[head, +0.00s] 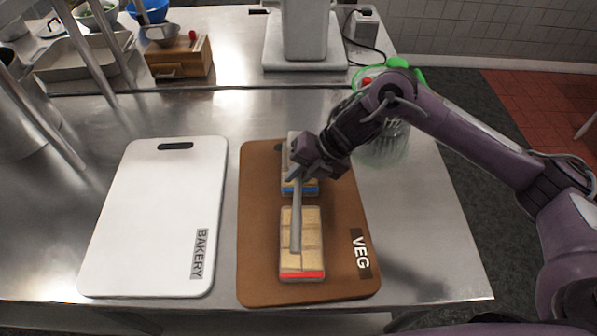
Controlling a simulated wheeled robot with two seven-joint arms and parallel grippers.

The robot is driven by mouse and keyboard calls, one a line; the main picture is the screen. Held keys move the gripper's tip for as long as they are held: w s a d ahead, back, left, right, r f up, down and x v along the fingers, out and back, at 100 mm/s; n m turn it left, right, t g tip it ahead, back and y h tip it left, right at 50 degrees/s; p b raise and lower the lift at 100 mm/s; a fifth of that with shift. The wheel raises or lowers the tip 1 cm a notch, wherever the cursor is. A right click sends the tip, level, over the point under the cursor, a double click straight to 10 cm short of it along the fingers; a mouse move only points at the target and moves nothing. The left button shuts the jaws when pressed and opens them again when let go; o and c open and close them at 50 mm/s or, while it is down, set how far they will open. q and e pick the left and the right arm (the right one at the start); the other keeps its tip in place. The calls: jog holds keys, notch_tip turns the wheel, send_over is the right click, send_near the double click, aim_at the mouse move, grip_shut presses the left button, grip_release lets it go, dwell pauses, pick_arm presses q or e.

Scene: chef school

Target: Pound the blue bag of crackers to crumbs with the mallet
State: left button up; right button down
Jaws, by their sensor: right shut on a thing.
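My right gripper (300,172) is shut on the grey mallet (297,215) above the brown VEG board (258,255). The mallet's handle points towards the front, over the bag with the red band. A pale block, apparently the mallet's head, shows just behind the gripper, over the back of the blue bag. The blue-banded bag of crackers (307,188) lies on the board under the gripper and is largely hidden. I cannot tell whether its crackers are broken or whether the mallet touches it. My left gripper is not in view.
A red-banded bag of crackers (314,240) lies in front of the blue one. A white BAKERY board (150,215) is empty on the left. A clear container with a green rim (385,148) stands at the right, behind my right arm. A wooden box (180,60) stands at the back.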

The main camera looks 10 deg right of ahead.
aim_at(299, 190)
jog(key=shift+r, duration=0.15)
notch_tip(299, 190, up, 6)
jog(key=p, duration=0.4)
jog(key=shift+r+p, duration=0.1)
jog(key=shift+p, duration=0.3)
jog(key=shift+s, duration=0.1)
jog(key=shift+s+a, duration=0.2)
jog(key=shift+s, duration=0.15)
jog(key=s+p, duration=0.1)
jog(key=s, duration=0.2)
jog(key=shift+a+p, duration=0.3)
jog(key=shift+p, duration=0.05)
jog(key=shift+s+f, duration=0.2)
jog(key=shift+s, duration=0.05)
jog(key=shift+f+b, duration=0.95)
jog(key=shift+f, duration=0.35)
